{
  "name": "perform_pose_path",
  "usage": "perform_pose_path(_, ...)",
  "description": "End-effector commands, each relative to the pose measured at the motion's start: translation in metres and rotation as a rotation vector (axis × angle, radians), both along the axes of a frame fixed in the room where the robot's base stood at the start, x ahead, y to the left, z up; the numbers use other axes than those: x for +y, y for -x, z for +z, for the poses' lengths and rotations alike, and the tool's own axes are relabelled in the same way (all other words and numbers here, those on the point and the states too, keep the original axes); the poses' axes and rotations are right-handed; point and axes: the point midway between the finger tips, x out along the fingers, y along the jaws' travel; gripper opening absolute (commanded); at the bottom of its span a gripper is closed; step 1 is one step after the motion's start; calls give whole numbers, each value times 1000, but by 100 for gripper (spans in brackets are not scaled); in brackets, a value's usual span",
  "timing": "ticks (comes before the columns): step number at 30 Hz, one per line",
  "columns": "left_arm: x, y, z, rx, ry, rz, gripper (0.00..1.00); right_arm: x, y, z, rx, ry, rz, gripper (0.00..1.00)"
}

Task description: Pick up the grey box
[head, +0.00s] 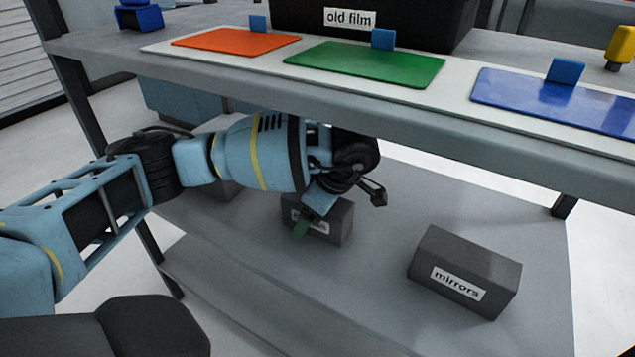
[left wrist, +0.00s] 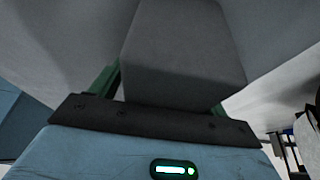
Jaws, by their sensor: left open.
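A small dark grey box (head: 335,222) with a mostly covered white label sits on the lower shelf. A second grey box (head: 455,250), labelled "mirrors", sits to its right. A third grey box (head: 224,190) is partly hidden behind my left arm. My left gripper (head: 308,212) is under the tabletop at the middle box, with one green finger in front of its label. In the left wrist view, a grey box (left wrist: 185,50) lies ahead between the open green fingers (left wrist: 163,96). Contact cannot be told. My right gripper is not in view.
The tabletop edge (head: 400,115) hangs over the lower shelf (head: 385,280) and my left arm. On top are orange (head: 235,41), green (head: 365,65) and blue (head: 560,98) sheets and a black "old film" bin (head: 420,25). The shelf between the middle and mirrors boxes is clear.

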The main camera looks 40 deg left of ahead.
Motion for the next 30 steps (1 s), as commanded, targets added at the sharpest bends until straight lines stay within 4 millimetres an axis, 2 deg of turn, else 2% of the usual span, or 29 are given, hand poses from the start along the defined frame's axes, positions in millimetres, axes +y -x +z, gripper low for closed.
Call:
perform_pose_path(5, 0, 0, -2, 1, 0, -1, 74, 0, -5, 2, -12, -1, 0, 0)
perform_pose_path(18, 0, 0, -2, 1, 0, -1, 17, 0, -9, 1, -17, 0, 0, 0)
perform_pose_path(26, 0, 0, -1, -1, 0, 0, 16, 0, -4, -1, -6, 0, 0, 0)
perform_pose_path(30, 0, 0, 6, -2, 0, 0, 16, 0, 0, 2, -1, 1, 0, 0)
